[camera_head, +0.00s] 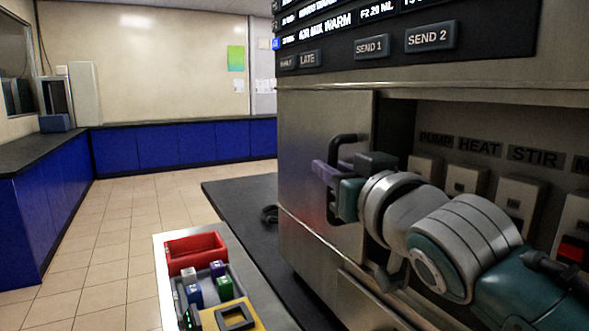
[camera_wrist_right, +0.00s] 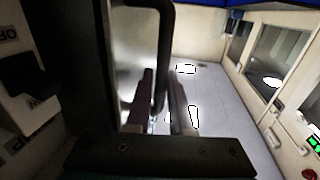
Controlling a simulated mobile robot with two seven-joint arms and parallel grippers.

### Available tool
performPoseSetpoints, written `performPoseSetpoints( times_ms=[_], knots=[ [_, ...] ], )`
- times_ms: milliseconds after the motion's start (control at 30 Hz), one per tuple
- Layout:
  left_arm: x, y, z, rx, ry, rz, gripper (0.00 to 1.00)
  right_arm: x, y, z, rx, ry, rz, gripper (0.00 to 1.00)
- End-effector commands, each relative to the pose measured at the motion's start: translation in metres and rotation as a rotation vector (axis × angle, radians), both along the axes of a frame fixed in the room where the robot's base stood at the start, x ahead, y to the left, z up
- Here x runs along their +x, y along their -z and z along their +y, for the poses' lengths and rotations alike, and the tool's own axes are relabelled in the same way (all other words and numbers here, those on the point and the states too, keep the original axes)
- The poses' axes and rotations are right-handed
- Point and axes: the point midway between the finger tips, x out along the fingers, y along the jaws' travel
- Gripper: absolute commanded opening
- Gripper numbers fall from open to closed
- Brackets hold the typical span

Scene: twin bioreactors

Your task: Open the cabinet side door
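The cabinet side door (camera_head: 305,140) is a brushed metal panel at the left of the machine. It looks flush with the cabinet, though my arm covers part of its right edge. Its black bar handle (camera_head: 346,139) stands out from the panel near that edge. My right gripper (camera_head: 325,174), with purple fingers, is at the handle. In the right wrist view, the handle (camera_wrist_right: 166,50) runs down between the two fingers (camera_wrist_right: 162,105), which sit close on both sides of it, so the gripper looks shut on it. My left gripper is not in view.
A control panel with SEND buttons (camera_head: 430,36) is above. Switches labelled PUMP, HEAT and STIR (camera_head: 465,180) sit in a recess behind my right arm. A tray with a red bin (camera_head: 195,252) and small coloured items stands below left. Tiled floor (camera_head: 125,215) is clear at left.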

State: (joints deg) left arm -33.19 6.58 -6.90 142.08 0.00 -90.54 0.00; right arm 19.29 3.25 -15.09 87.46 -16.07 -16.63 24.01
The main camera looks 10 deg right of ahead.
Motion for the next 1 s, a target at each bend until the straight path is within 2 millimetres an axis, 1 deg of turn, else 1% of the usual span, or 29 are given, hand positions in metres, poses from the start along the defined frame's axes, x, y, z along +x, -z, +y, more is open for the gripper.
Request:
performPoseSetpoints(
  times_ms=[33, 67, 300, 433, 567, 800, 900, 1000],
  knots=[
    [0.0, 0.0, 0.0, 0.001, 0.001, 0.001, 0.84, 0.0, 0.0, 0.0, 0.0, 0.0, 0.0, 0.27],
    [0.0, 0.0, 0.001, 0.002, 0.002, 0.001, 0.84, 0.0, 0.0, 0.0, 0.0, 0.0, 0.0, 0.29],
    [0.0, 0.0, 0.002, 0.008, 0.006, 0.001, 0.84, -0.001, 0.0, 0.0, 0.0, 0.0, 0.0, 0.29],
    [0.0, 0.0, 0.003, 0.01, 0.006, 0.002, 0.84, -0.007, 0.0, -0.001, 0.0, 0.0, 0.0, 0.29],
    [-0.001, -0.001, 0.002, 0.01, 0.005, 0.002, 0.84, -0.025, 0.001, -0.004, 0.001, 0.0, 0.002, 0.29],
    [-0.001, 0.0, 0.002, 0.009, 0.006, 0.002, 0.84, -0.068, 0.001, -0.01, 0.0, 0.0, 0.001, 0.29],
    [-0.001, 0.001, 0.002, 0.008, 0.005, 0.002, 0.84, -0.083, 0.002, -0.013, -0.001, 0.0, 0.003, 0.29],
    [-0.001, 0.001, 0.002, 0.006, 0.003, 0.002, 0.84, -0.093, 0.001, -0.014, 0.0, 0.0, 0.001, 0.29]
  ],
)
